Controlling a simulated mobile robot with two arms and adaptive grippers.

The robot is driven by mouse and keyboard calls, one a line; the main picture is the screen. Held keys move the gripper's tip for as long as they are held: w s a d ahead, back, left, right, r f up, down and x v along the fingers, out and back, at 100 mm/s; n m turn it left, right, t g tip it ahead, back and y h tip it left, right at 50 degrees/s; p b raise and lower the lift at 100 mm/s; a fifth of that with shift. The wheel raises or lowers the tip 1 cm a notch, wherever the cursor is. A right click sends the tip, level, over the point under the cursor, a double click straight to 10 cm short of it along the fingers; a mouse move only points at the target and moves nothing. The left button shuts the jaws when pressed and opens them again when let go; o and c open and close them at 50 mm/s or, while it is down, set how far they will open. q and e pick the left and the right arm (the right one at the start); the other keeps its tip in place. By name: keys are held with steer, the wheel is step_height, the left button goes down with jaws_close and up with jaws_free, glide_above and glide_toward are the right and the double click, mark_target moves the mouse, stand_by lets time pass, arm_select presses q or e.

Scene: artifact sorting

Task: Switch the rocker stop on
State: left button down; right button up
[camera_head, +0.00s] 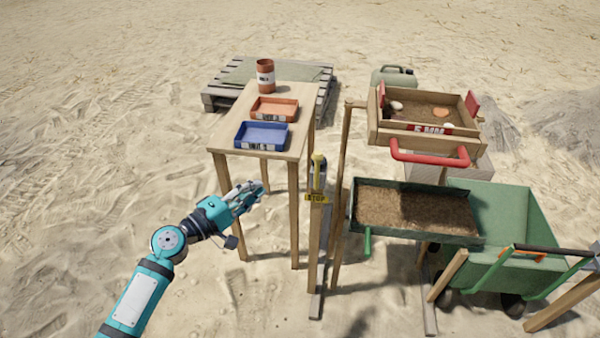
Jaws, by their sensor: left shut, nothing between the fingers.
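The rocker stop (318,172) is a small dark and yellow box at the top of a wooden post. A yellow label reading STOP (317,198) sits just below it. I cannot tell from here which way its rocker is set. My left gripper (258,190) is shut and empty. It is in the air to the left of the stop, apart from it, in front of the table's legs.
A wooden table (285,98) behind my left gripper bears a blue tray (262,136), an orange tray (274,110) and a brown can (265,76). Right of the post stand a wooden sieve (386,136) with a red handle, a soil-filled tray (415,208) and a green wheelbarrow (512,215).

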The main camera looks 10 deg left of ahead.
mark_target(317, 170)
arm_select(q)
steer(key=s+d+p+x, duration=0.1)
steer(key=d+p+x, duration=0.1)
steer(key=x, duration=1.1)
steer(key=shift+s+p, duration=0.25)
steer(key=shift+p, duration=0.2)
steer(key=shift+d, duration=0.15)
